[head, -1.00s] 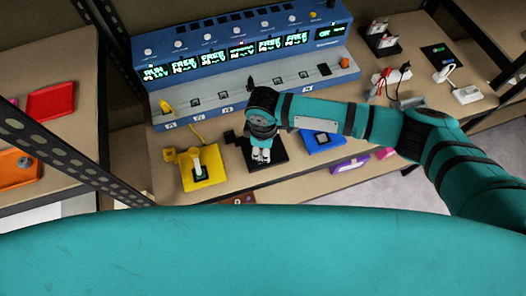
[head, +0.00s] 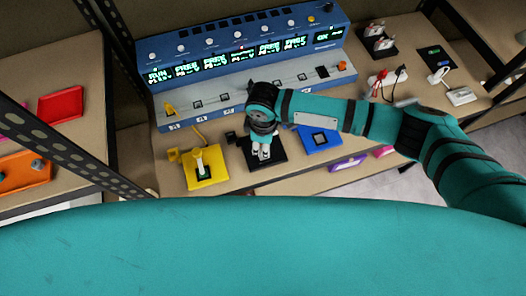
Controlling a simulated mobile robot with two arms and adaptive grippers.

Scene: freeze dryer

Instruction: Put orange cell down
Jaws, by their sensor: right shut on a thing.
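My right gripper (head: 263,151) points down over the black square holder (head: 270,161) on the bench. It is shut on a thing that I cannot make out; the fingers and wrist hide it. I cannot tell whether this thing touches the holder. A small orange piece (head: 342,65) sits at the right end of the blue machine's grey ledge, apart from the gripper. I cannot tell whether it is the orange cell. My left gripper is not in view.
The blue machine (head: 225,43) with lit displays stands behind the gripper. A yellow holder (head: 220,174) is to the left, a blue one (head: 334,143) to the right. An orange tray (head: 38,170) and a red tray (head: 62,104) lie on the left shelf.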

